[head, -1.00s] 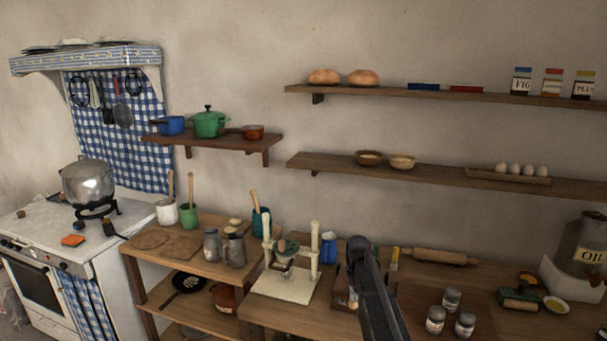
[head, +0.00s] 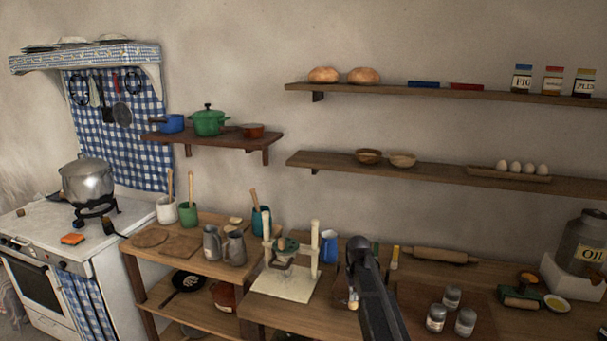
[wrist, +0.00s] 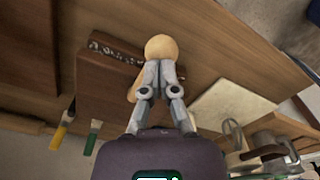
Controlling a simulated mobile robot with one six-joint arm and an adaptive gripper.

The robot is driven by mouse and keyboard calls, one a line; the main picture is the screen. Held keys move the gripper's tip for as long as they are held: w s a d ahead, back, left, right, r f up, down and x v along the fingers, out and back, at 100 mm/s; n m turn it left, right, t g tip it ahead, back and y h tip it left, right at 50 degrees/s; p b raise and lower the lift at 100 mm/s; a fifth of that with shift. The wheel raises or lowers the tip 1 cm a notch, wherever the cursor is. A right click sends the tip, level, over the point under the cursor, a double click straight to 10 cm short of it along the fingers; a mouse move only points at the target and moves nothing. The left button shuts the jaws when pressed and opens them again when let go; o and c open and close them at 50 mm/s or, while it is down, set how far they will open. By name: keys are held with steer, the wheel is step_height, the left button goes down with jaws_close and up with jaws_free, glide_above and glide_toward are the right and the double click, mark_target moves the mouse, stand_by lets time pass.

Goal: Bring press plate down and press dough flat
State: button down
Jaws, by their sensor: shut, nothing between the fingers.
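The dough press stands on the wooden worktop in the head view, with a cream base (head: 283,287), two pale upright posts and a green part (head: 285,245) between them. I cannot make out the dough or how high the press plate stands. The cream base also shows at the right of the wrist view (wrist: 238,104). My gripper (wrist: 160,64) is shut and empty, to one side of the press and apart from it. A rounded pale tan object (wrist: 162,46) shows just past the fingertips, partly hidden by them. My arm hides the fingertips in the head view.
A dark box with lettering (wrist: 115,50) lies by my fingers. Two brushes with yellow (wrist: 59,133) and green (wrist: 91,139) parts are nearby. A rolling pin (head: 440,256) and several jars (head: 436,318) lie right of my arm. Grey jugs (head: 234,247) stand left of the press.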

steer(key=shift+s+a+f+b, duration=0.1)
steer(key=shift+s+f+b, duration=0.05)
steer(key=shift+f+b, duration=0.4)
steer(key=shift+s+f+b, duration=0.1)
steer(key=shift+f+b, duration=0.45)
stand_by(1.1)
steer(key=shift+s, duration=0.15)
stand_by(0.4)
step_height(320, 180, up, 8)
steer(key=p, duration=0.8)
stand_by(0.3)
steer(key=shift+f, duration=0.1)
steer(key=s+m, duration=0.2)
steer(key=s, duration=2.3)
steer(key=shift+s+d, duration=0.3)
steer(key=shift+d, duration=0.1)
